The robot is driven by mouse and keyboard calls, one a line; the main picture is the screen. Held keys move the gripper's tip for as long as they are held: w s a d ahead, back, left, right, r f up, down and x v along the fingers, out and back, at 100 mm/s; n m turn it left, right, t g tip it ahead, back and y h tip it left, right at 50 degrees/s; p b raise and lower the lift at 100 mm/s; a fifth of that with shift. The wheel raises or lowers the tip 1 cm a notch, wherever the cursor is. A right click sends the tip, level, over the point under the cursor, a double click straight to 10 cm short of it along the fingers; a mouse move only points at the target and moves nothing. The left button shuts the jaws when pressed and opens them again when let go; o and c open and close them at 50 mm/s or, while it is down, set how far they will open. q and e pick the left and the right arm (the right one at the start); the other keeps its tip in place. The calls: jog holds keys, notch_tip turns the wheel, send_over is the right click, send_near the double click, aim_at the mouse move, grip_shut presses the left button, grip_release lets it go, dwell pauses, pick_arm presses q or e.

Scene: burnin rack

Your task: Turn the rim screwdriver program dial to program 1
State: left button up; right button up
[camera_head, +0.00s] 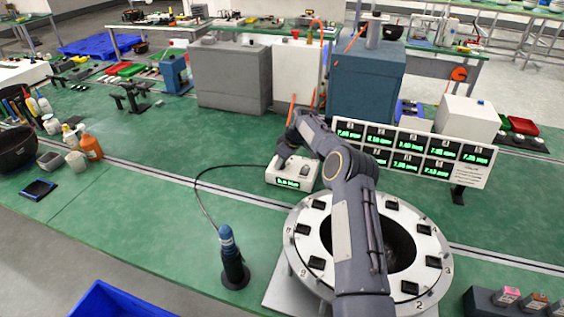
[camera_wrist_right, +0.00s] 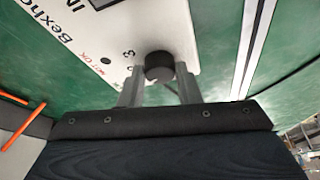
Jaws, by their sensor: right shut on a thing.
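The screwdriver controller (camera_head: 305,173) is a small white box with a green-lit display, standing mid-table. Its program dial (camera_wrist_right: 159,65) is a round black knob on the white face, with the digits 2 and 3 printed beside it. My right gripper (camera_wrist_right: 159,88) is shut on the dial, one grey finger on each side of it. I cannot make out a pointer mark on the dial. In the head view my right gripper (camera_head: 282,160) is over the controller's left part, and the display text is too small to read. My left gripper is not in view.
A blue-topped screwdriver (camera_head: 228,243) stands in a dark holder, with a black cable curving to the controller. A white ring fixture (camera_head: 297,213) lies under my right arm. A panel of green displays (camera_head: 410,150) stands behind it.

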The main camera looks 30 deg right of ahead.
jog(key=shift+r+n+g+y+p, duration=0.1)
jog(key=shift+n+g+y+p, duration=0.4)
jog(key=shift+n, duration=0.8)
jog(key=o, duration=1)
jog(key=shift+c, duration=0.2)
jog(key=shift+s+d+r, duration=0.1)
jog(key=shift+d+r, duration=0.15)
jog(key=shift+r, duration=0.2)
jog(key=v, duration=0.5)
jog(key=shift+s+r+b, duration=0.1)
jog(key=shift+r+b, duration=0.1)
jog(key=shift+b, duration=0.2)
jog(key=shift+s+d+r, duration=0.15)
jog(key=shift+s+r, duration=0.05)
jog(key=shift+r, duration=0.4)
